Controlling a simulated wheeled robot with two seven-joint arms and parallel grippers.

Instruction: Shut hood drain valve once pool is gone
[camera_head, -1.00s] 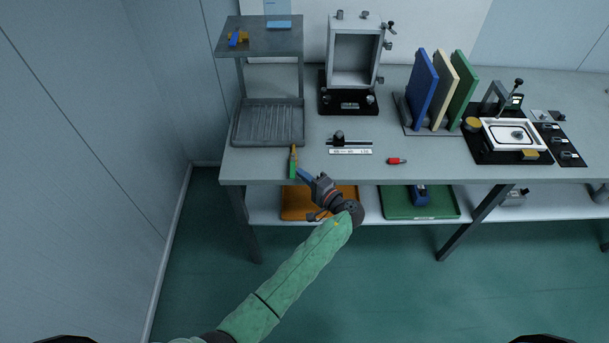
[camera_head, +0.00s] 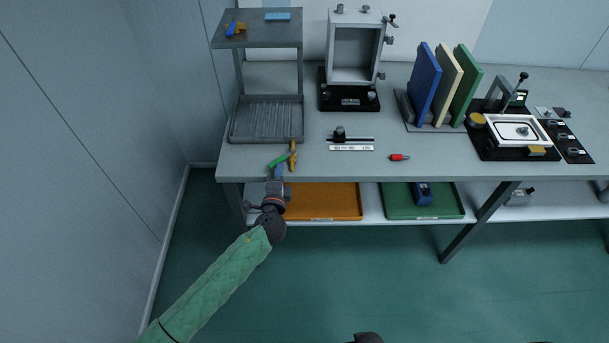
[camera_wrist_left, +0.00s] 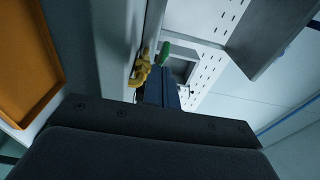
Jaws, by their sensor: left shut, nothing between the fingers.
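The drain valve has a yellow body (camera_head: 293,150) at the bench's front edge, below the grey ribbed hood tray (camera_head: 267,135). Its green handle (camera_head: 279,160) slants to the left, across the yellow body. In the left wrist view the yellow body (camera_wrist_left: 141,70) and green handle (camera_wrist_left: 180,49) show beyond my fingers. My left gripper (camera_head: 279,169) is shut and empty, with its blue fingertips close to the handle; I cannot tell if they touch. I see no clear pool on the tray, though its ribs make thin liquid hard to judge.
A grey shelf (camera_head: 258,35) stands over the tray. An orange tray (camera_head: 325,203) and green tray (camera_head: 400,207) lie on the lower shelf near my left arm. A red item (camera_head: 399,157) and several fixtures are on the bench to the right.

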